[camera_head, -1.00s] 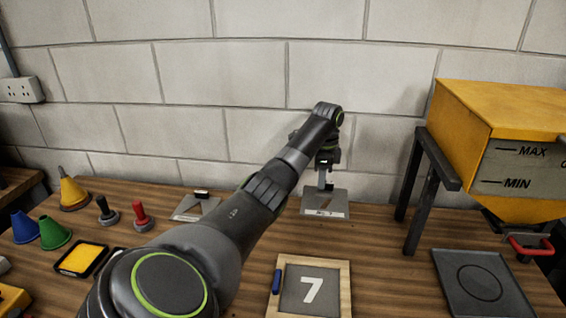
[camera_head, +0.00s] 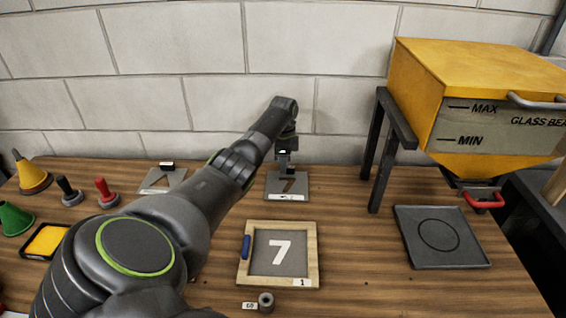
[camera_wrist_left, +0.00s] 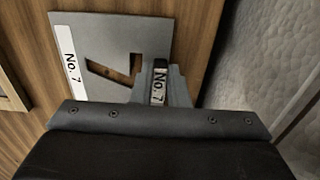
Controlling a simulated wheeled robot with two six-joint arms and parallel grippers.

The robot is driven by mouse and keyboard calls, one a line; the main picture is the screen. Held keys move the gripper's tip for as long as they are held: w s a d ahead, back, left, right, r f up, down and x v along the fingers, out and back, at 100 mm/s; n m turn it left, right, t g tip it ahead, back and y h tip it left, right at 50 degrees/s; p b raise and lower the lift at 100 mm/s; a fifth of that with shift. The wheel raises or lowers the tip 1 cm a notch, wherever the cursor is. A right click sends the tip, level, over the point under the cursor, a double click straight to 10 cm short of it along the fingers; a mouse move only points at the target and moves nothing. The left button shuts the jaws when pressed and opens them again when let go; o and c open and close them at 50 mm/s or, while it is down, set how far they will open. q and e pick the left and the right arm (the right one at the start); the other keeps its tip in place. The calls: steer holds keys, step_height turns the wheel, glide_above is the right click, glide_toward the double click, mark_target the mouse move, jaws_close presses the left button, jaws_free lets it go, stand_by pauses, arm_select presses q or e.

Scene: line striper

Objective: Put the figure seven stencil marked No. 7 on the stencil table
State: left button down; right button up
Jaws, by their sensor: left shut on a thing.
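The No. 7 stencil (camera_head: 299,185) is a grey metal plate with a cut-out seven and a white label, at the back of the wooden bench near the wall. My left gripper (camera_head: 286,168) is above it, shut on its small upright handle. In the left wrist view the fingers (camera_wrist_left: 160,88) close on the handle, marked No. 7, beside the plate (camera_wrist_left: 105,30). I cannot tell whether the plate touches the bench. No surface is labelled as the stencil table. A wood-framed grey panel (camera_head: 258,263) with a white 7 and a tag 1 lies in front. My right gripper is out of view.
Another stencil plate (camera_head: 175,183) lies left of my gripper. A yellow hopper (camera_head: 450,85) on dark legs stands right, near a dark tray (camera_head: 405,245) with a circle. Stampers (camera_head: 104,192), cones and a yellow pad are at left. A small grey cylinder (camera_head: 265,302) is at the front.

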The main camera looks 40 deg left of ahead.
arm_select(q)
steer(key=c, duration=1.4)
jaws_free()
steer(key=shift+f, duration=0.1)
step_height(320, 180, up, 12)
steer(key=b, duration=0.2)
steer(key=shift+r, duration=0.2)
steer(key=shift+f, duration=0.1)
